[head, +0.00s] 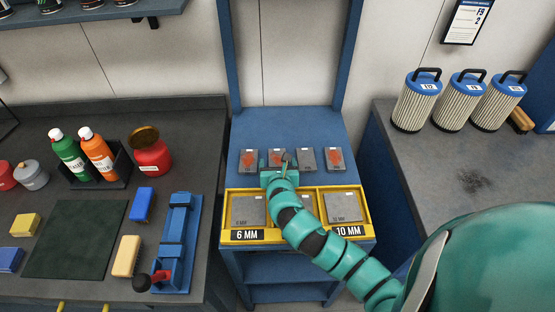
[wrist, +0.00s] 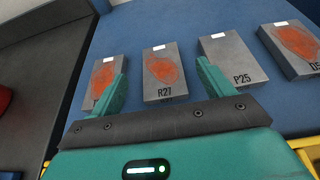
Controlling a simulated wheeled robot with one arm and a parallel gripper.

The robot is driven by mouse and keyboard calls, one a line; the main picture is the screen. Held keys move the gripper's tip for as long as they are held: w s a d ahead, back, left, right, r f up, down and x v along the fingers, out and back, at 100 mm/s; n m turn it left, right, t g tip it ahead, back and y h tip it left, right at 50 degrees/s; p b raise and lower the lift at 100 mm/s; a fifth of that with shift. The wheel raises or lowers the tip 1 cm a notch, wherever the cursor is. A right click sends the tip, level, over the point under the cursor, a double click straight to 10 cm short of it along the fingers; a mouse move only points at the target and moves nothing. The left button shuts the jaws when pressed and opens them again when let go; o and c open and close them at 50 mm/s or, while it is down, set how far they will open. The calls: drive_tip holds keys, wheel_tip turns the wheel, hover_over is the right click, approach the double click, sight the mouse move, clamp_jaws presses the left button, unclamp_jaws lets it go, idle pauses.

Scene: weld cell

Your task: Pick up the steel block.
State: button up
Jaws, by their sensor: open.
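Several grey steel blocks lie in a row on the blue bench top. In the wrist view, the left block (wrist: 103,76), the block labelled R27 (wrist: 164,73) and the far-right block (wrist: 297,45) bear orange-red patches. The block labelled P25 (wrist: 232,62) is plain grey; it also shows in the head view (head: 306,159). My gripper (wrist: 161,68) is open and empty. R27 appears between its fingers; the left finger partly covers the left block, and the right finger is beside P25. In the head view, my gripper (head: 279,165) partly hides R27 (head: 277,155). Its height above the bench is unclear.
A yellow tray (head: 298,189) with plates, labelled 6 MM and 10 MM, is at the bench's front, under my arm. Blue frame posts (head: 229,60) rise behind. The left bench (head: 100,190) holds bottles and tools; the right bench (head: 440,160) holds filter cartridges (head: 416,105).

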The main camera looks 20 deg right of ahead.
sight(277, 151)
drive_tip(key=shift+p+x, duration=1.2)
drive_tip(key=shift+x, duration=1.5)
drive_tip(key=shift+w+f, duration=0.1)
drive_tip(key=shift+w, duration=0.3)
drive_tip(key=shift+d, duration=0.1)
drive_tip(key=c, duration=1.4)
drive_tip(key=shift+c, duration=1.1)
